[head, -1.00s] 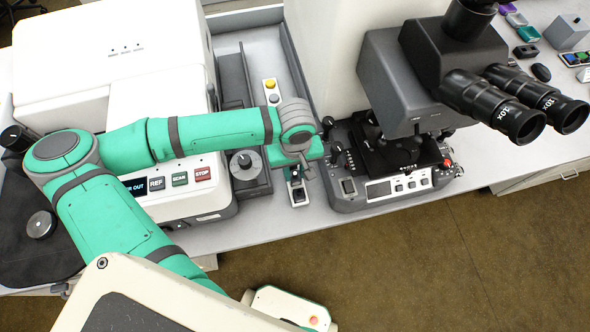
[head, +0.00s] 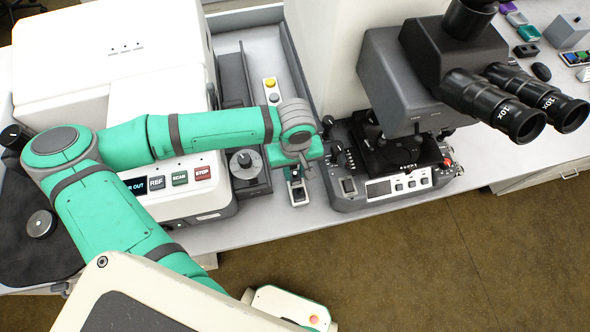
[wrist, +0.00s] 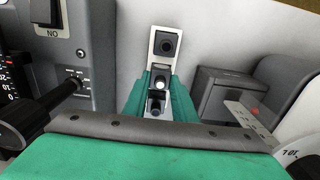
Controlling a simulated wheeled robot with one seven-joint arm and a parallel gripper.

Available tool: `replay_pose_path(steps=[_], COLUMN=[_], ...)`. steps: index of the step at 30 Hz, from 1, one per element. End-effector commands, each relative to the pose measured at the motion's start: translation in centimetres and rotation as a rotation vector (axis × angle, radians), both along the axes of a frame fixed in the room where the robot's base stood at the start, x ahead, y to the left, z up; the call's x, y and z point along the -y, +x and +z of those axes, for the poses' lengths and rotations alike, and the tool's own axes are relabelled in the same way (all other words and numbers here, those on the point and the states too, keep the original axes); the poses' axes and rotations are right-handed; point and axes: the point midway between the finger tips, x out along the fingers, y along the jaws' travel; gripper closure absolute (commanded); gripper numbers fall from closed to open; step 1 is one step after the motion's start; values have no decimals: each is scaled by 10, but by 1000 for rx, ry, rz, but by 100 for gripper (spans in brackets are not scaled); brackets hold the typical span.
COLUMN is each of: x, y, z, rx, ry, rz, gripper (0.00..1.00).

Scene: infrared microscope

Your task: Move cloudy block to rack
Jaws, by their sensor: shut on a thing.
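My gripper (head: 299,169) hangs over a narrow pale strip (head: 298,184), between the white spectrometer and the microscope. In the wrist view its teal fingers (wrist: 157,103) point away from the camera. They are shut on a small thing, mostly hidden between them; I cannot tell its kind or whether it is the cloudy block. The strip's dark square end (wrist: 165,44) shows just beyond the fingertips. No other cloudy block can be made out. I cannot tell which object is the rack.
The microscope (head: 405,160) stands close on the right. The white spectrometer (head: 190,185), with its front buttons, and a grey unit with a round knob (head: 243,163) stand on the left. Small coloured blocks (head: 528,33) and a small tray (head: 577,58) lie at the far right.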

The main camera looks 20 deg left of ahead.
Motion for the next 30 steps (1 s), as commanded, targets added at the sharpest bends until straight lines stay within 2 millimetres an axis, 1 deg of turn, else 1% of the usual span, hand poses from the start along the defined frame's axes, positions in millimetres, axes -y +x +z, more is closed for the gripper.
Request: replay_pose_path(steps=[12,13,14,15,16,22,24,30], x=[0,0,0,0,0,0,0,0], y=[0,0,0,0,0,0,0,0], z=[-4,-4,-4,-4,-4,-4,-4,-4], rx=[-1,-1,-1,-1,-1,0,0,0], ry=[1,1,1,1,1,0,0,0], rz=[0,0,0,0,0,0,0,0], gripper=[99,73,66,56,54,54,38,38])
